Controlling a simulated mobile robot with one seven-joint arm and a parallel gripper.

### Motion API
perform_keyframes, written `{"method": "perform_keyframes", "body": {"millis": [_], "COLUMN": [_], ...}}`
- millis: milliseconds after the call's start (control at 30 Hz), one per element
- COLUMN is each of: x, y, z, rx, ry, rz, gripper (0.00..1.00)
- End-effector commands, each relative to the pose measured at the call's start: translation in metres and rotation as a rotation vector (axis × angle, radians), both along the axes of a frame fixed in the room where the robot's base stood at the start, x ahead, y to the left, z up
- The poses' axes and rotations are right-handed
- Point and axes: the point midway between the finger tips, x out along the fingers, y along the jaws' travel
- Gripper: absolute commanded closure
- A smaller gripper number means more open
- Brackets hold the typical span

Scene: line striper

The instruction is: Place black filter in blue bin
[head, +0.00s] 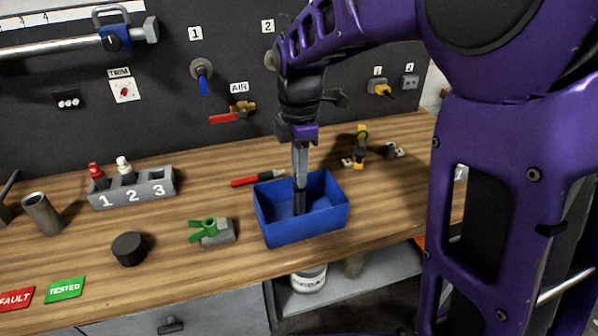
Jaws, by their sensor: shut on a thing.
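The blue bin (283,231) stands open on the wooden bench near its front edge. My gripper (299,180) points straight down into the bin from above. It is shut on a slim dark piece, which looks like the black filter (300,203). The filter hangs upright inside the bin, between the bin walls. Its lower end is hidden or too dark to tell whether it touches the bin floor.
A black round puck (129,248) and a green-handled clamp (211,231) lie left of the bin. A red-handled tool (258,178) lies behind it. A numbered grey rack (134,190) stands farther left. A small yellow-and-green item (361,145) is behind right.

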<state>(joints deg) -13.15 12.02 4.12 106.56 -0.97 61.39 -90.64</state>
Motion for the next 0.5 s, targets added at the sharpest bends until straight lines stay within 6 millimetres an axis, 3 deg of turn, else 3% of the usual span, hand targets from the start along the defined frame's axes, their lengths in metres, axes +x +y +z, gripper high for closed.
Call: {"method": "perform_keyframes", "body": {"millis": [100,433,467,500], "x": [-0.0005,-0.0001,0.0000,0.0000], "y": [0.0000,0.0000,0.0000,0.0000], "z": [-0.0150,-0.0180,-0.0180,-0.0172], "rx": [-0.001,0.000,0.000,0.000], "ry": [0.002,0.000,0.000,0.000], "rz": [0.000,0.000,0.000,0.000], "gripper": [1.00,1.00,0.75,0.68]}}
